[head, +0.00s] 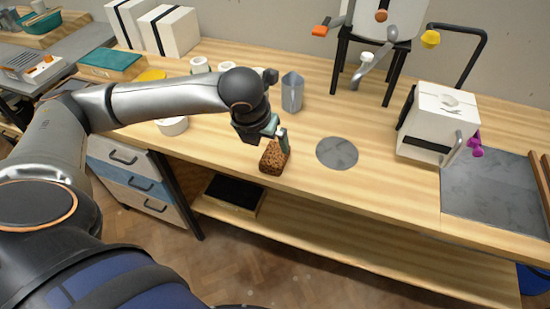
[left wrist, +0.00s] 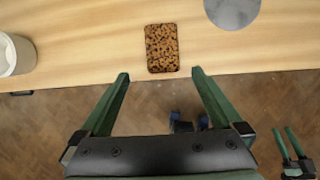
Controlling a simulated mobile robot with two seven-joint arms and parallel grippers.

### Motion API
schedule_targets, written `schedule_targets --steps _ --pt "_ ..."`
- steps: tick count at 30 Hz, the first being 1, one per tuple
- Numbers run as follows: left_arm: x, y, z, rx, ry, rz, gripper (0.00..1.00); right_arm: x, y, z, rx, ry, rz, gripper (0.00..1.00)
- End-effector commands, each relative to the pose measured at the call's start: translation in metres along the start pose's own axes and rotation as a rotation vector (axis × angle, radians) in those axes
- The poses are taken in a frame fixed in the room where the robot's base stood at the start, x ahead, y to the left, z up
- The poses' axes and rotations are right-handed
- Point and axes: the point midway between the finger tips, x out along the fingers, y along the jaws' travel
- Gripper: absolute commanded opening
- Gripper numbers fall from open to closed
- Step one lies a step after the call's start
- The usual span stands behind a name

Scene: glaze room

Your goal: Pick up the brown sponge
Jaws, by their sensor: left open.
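The brown sponge (head: 273,158) is a speckled brown block on the wooden table near its front edge, in the middle of the head view. In the left wrist view the sponge (left wrist: 162,48) lies at the top middle, just beyond the fingertips and between their lines. My left gripper (head: 278,135) is at the sponge in the head view and hides part of it. In the left wrist view the left gripper (left wrist: 160,75) is open with green fingers spread wider than the sponge, with nothing between them. My right gripper is not in the head view.
A grey round disc (head: 337,153) lies right of the sponge. A grey pitcher (head: 292,92) stands behind it. A white roll-like container (head: 172,125) is to the left. A white box-shaped device (head: 437,122) stands right. The table's front edge is close to the sponge.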

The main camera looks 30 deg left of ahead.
Motion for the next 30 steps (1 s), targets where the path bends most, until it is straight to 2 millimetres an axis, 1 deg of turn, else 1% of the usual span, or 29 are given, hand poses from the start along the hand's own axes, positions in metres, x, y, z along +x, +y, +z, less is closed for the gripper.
schedule_targets --steps 3,6,9,14,16,21,24,27,30 --pt "0.023 0.0 -0.001 0.0 0.006 0.002 1.0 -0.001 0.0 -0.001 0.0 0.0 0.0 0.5" --pt "0.041 -0.001 -0.001 0.001 0.005 -0.001 1.0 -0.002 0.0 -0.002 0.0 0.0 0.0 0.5" --pt "0.053 -0.001 -0.001 0.002 0.004 -0.002 1.0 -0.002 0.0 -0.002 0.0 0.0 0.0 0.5" --pt "0.063 -0.002 -0.001 0.004 0.005 -0.004 1.0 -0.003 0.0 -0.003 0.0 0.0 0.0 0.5" --pt "0.071 -0.003 0.0 0.003 0.005 -0.004 1.0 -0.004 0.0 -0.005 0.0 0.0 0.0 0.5" --pt "0.096 -0.005 0.001 0.003 0.005 -0.003 1.0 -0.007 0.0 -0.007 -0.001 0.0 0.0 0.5" --pt "0.108 -0.005 0.001 0.003 0.005 -0.003 1.0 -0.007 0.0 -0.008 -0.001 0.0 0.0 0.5" --pt "0.112 -0.005 0.001 0.003 0.004 -0.005 1.0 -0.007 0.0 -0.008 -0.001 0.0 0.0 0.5" --pt "0.113 -0.005 0.001 0.003 0.003 -0.005 1.0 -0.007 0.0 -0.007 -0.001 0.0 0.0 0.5"
